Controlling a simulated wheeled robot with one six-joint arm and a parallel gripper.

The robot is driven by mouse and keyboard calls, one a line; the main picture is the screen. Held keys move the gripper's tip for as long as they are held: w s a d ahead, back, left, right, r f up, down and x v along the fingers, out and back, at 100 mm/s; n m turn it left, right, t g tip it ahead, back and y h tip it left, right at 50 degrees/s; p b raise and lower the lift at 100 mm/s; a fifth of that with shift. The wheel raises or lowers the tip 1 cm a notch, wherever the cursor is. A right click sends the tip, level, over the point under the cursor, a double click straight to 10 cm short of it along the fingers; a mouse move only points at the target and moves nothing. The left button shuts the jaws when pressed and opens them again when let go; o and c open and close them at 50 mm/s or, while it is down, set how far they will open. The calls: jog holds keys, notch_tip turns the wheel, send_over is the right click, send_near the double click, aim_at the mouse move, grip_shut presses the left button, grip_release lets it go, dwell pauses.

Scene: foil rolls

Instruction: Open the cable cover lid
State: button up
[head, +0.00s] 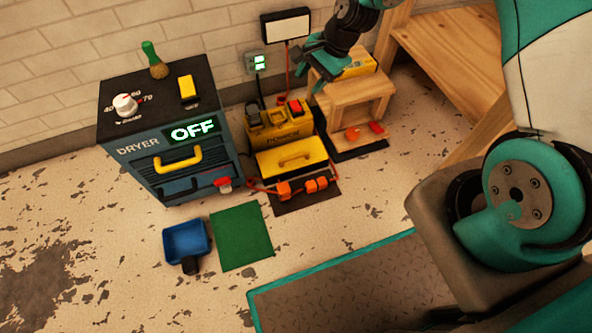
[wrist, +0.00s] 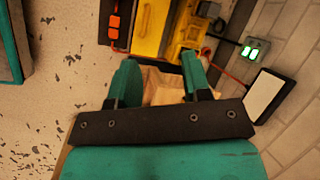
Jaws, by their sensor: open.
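The cable cover lid (head: 290,158) is a yellow panel with a bar handle (head: 295,160), at the front of the yellow power unit (head: 279,124). It looks shut, and what is under it is hidden. In the wrist view the yellow lid (wrist: 148,28) shows at the top, beyond my fingers. My gripper (head: 308,72) is open and empty, above and behind the lid, beside the wooden stand. In the wrist view my gripper (wrist: 160,62) has its two teal fingers spread apart, with the wooden stand between and beyond them.
The wooden stand (head: 352,102) is right of the power unit. Orange plugs (head: 301,187) and a cable lie in front of the lid. The blue dryer (head: 170,150) stands left. A green mat (head: 241,236) and blue dustpan (head: 186,242) lie in front, with bare floor around them.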

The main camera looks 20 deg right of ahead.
aim_at(295, 156)
jog(key=w+d+f+m+b, duration=0.1)
jog(key=d+f+m+b, duration=0.2)
jog(key=f, duration=0.8)
jog(key=d+f+m+b, duration=0.15)
jog(key=f+b, duration=0.35)
jog(key=f, duration=0.7)
jog(key=shift+m+t, duration=0.3)
jog(key=shift+m, duration=0.15)
jog(key=b+x, duration=0.9)
jog(key=x, duration=0.7)
jog(key=shift+w+a+f, duration=0.1)
jog(key=shift+a, duration=0.05)
grip_shut()
